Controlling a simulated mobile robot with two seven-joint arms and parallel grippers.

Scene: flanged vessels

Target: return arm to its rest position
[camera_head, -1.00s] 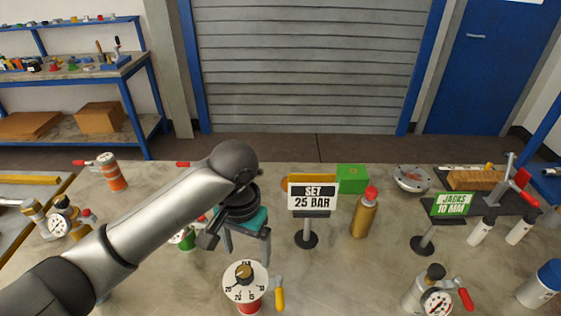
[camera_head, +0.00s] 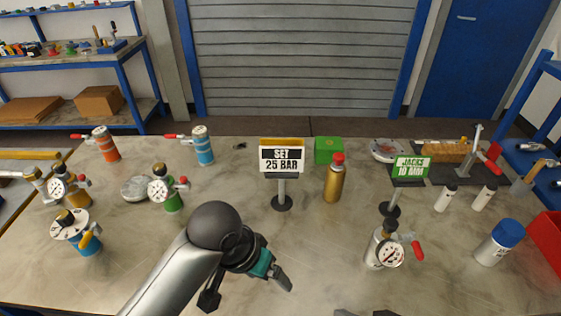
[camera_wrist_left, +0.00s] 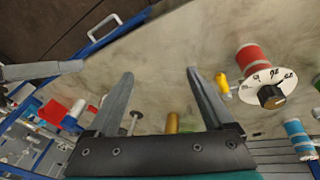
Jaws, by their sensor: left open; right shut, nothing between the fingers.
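My left gripper (camera_head: 247,290) is low in the front middle of the head view, its two grey fingers spread and empty. It also shows from the left wrist (camera_wrist_left: 160,75), with bare table between its fingers. A red vessel with a white dial (camera_wrist_left: 264,82) and yellow handle stands right of the fingers in the wrist view; in the head view my arm hides it. Dark tips at the bottom edge of the head view look like my right gripper (camera_head: 366,313), mostly cut off. A grey shut gripper also shows at the wrist view's left (camera_wrist_left: 45,70).
The "SET 25 BAR" sign (camera_head: 282,160) and gold bottle (camera_head: 333,183) stand behind my left gripper. A gauge vessel (camera_head: 380,248) stands to its right. A blue dial vessel (camera_head: 82,238) and green gauge vessel (camera_head: 170,196) stand left. Table front right of centre is clear.

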